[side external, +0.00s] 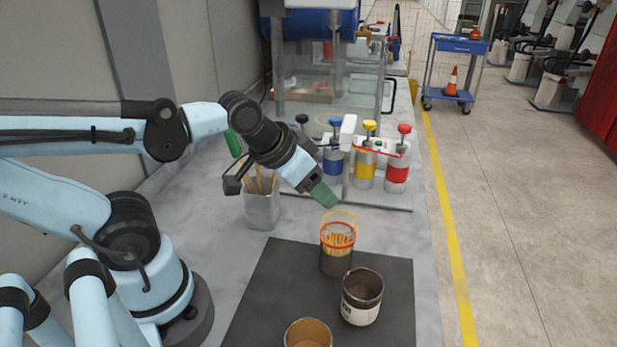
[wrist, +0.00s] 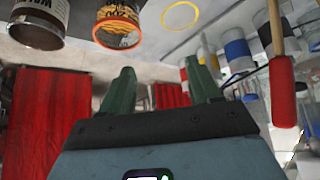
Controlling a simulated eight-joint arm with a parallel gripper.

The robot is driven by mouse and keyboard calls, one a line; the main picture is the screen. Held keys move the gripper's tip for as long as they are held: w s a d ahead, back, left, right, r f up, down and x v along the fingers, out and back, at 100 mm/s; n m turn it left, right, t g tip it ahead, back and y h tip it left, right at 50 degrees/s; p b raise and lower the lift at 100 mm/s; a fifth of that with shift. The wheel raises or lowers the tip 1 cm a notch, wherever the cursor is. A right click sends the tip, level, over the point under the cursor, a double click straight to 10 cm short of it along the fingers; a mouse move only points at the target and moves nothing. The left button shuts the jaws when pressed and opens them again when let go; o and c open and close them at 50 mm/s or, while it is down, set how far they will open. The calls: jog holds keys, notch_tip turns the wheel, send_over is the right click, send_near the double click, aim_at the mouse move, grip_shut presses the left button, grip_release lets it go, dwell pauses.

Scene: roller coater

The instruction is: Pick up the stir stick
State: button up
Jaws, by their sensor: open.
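My gripper (side external: 322,194), with green fingers, is open and empty in the air above and behind the cans on the dark mat. In the wrist view its two fingers (wrist: 157,85) are apart with nothing between them. A grey holder (side external: 262,211) with wooden sticks (side external: 260,181) stands to its left; a green-handled tool (side external: 233,143) rises there. The wrist view shows a wooden stick with a red handle (wrist: 282,92) at right, apart from the fingers. I cannot tell which one is the stir stick.
On the dark mat (side external: 267,282) stand a can with an orange rim (side external: 337,263), an open can with a white label (side external: 359,312) and a tan-filled can (side external: 308,335). Blue, yellow and red bottles (side external: 366,168) stand in a rack behind. The counter's right edge is clear.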

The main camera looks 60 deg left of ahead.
jog(key=shift+c, duration=0.3)
notch_tip(320, 180, up, 19)
jog(key=n+g, duration=0.7)
jog(key=n, duration=2)
send_over(236, 140)
jog(key=f, duration=1.1)
jog(key=shift+d+f, duration=0.2)
jog(key=shift+a+f, duration=0.15)
jog(key=shift+f, duration=2.5)
